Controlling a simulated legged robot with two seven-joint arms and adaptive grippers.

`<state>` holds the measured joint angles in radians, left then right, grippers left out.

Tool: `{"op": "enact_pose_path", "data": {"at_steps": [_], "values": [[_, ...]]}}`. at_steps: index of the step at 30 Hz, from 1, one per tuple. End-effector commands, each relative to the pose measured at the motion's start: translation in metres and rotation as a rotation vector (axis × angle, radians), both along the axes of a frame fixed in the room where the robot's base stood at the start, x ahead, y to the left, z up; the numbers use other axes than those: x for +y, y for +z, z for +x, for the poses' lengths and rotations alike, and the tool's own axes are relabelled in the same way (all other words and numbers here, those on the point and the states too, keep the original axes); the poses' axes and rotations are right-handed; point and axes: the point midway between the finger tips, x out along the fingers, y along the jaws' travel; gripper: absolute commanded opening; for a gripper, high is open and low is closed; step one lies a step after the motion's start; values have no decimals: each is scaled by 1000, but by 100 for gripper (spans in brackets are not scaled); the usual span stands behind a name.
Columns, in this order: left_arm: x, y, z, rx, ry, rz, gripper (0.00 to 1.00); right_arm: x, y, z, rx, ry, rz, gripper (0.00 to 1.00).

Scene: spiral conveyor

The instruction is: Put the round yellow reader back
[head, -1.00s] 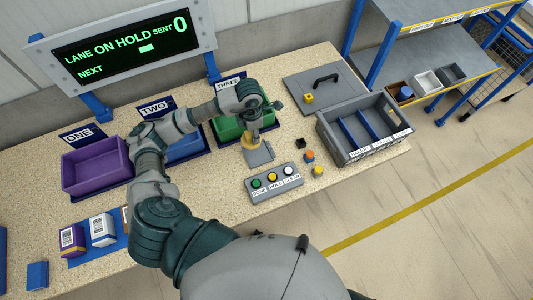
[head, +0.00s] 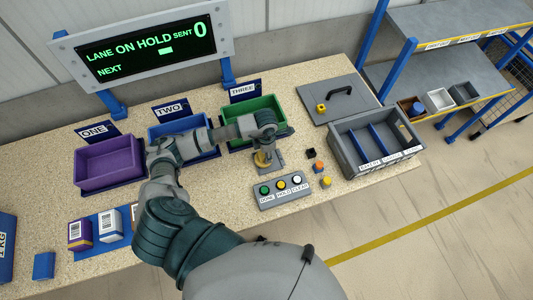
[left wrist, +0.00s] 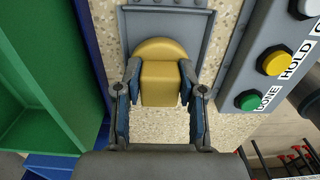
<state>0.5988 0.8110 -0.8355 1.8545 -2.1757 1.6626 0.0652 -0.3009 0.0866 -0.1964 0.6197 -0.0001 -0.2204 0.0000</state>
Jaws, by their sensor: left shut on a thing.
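The round yellow reader (left wrist: 160,76) is between the two fingers of my left gripper (left wrist: 161,92) in the left wrist view. The gripper is shut on it. The reader's far, rounded end overlaps the grey stand plate (left wrist: 190,30); I cannot tell whether it rests on it or hovers just above. In the head view the reader (head: 262,160) shows low under my left gripper (head: 264,150), at the stand (head: 276,167), and my wrist partly hides it. My right gripper is not in view.
The green bin (head: 284,116) stands just behind the stand. The button box (head: 283,191) is close in front of it. Small cubes (head: 318,167) and a grey divided tray (head: 350,160) are to the right. Purple (head: 105,178) and blue bins stand left.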

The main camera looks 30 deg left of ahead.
Motion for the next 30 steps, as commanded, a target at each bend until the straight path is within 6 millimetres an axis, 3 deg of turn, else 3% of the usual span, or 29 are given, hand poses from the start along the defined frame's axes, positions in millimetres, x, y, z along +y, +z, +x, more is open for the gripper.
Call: {"op": "enact_pose_path", "data": {"at_steps": [2, 7, 8, 11, 22, 26, 30], "values": [[-2, -5, -1, 2, -2, 1, 1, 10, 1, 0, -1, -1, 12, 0], [-4, -6, 0, 3, -2, 6, 1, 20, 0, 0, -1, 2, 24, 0], [-5, -7, -1, 4, -2, 6, 41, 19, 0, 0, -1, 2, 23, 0], [-5, -7, -1, 4, -2, 6, 64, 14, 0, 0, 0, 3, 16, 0], [-2, -11, -1, 4, -2, 2, 64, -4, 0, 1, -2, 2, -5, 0], [-1, 8, 1, -3, -1, 2, 64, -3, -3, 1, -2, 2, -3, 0], [0, 39, 6, -8, -2, 2, 64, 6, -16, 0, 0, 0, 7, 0]]}}
